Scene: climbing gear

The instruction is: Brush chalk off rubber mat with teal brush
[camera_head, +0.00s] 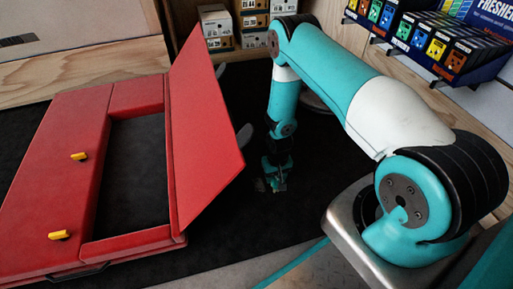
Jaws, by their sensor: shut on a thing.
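The black rubber mat (225,220) lies flat under the middle of the view. My gripper (274,184) points down, low over the mat, right of the red case's raised flap. It is shut on a small teal thing (272,174) that looks like the teal brush; its bristles are too small and dark to make out. I cannot tell whether it touches the mat. A faint pale patch shows beside the fingertips; I cannot tell if it is chalk.
A red case (62,165) with a raised red flap (202,130) and yellow latches takes up the left. A grey rounded thing (244,137) is partly hidden behind the flap. Small boxes (216,28) stand at the back. A display rack (440,45) is at upper right.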

